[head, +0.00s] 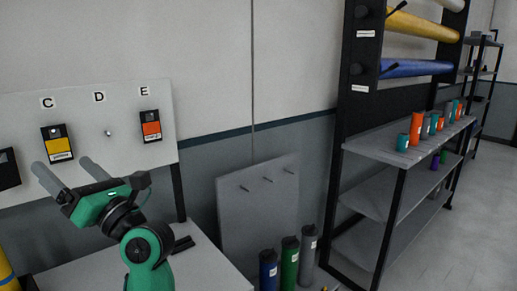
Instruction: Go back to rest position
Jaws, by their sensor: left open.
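My left gripper (64,168) is in the head view at the lower left, on the green and black arm. Its two grey fingers point up and left and stand wide apart with nothing between them. They are in front of the white board (95,111) marked C, D and E, just below the yellow sample card (58,144) under C. I cannot tell whether they touch the board. An orange sample card (150,126) hangs under E. Under D there is only a bare peg (108,133). My right gripper is not in view.
A grey table (215,262) lies below the board. A shelf (400,145) at right carries small orange and teal rolls; yellow and blue rolls hang above. The floor at far right is clear.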

